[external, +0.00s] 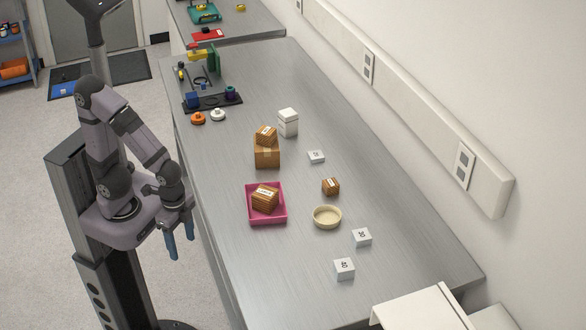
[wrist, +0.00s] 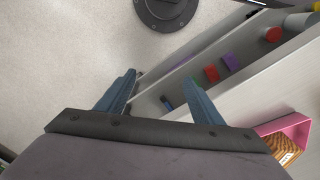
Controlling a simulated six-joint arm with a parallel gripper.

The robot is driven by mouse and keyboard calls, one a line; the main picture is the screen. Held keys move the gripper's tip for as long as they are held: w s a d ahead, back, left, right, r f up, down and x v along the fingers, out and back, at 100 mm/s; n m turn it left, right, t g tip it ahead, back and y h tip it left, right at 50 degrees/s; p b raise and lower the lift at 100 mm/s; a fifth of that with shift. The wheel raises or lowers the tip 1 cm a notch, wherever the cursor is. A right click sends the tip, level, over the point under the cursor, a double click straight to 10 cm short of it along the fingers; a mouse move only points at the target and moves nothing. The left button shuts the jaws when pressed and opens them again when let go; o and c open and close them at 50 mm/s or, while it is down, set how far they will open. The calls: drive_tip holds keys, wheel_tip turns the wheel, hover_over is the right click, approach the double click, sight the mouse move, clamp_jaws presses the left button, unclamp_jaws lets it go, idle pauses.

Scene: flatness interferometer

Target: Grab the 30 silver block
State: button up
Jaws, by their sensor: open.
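The silver block whose label appears to read 30 (external: 362,238) sits on the metal bench at the right, beyond the beige bowl. A similar block that appears to read 40 (external: 344,269) sits nearer the camera, and a third small labelled block (external: 316,157) lies farther back. My gripper (external: 182,248) is open and empty, pointing down beside the bench's left edge, far left of the 30 block. In the wrist view its two blue fingers (wrist: 160,80) are spread apart with nothing between them. No silver block shows clearly in the wrist view.
The front-left bench top is clear.

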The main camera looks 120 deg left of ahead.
wheel_tip(320, 180, up, 6)
drive_tip(key=m+t+y+b, duration=0.7)
drive_tip(key=m+t+y, duration=0.25)
drive_tip(key=m, duration=1.85)
hover_over(357, 235)
drive_tip(key=s+d, duration=0.4)
drive_tip(key=shift+a+f+t+h, duration=0.15)
drive_tip(key=shift+f+t+h, duration=0.2)
drive_tip(key=shift+f+h, duration=0.1)
wheel_tip(357, 235, down, 3)
drive_tip(key=shift+s+f+p, duration=0.15)
drive_tip(key=shift+p, duration=0.2)
drive_tip(key=shift+f, duration=0.5)
drive_tip(key=shift+p+x, duration=0.8)
drive_tip(key=shift+x, duration=0.8)
drive_tip(key=shift+p+x, duration=0.9)
drive_tip(key=shift+x, duration=1.15)
drive_tip(key=shift+c, duration=0.2)
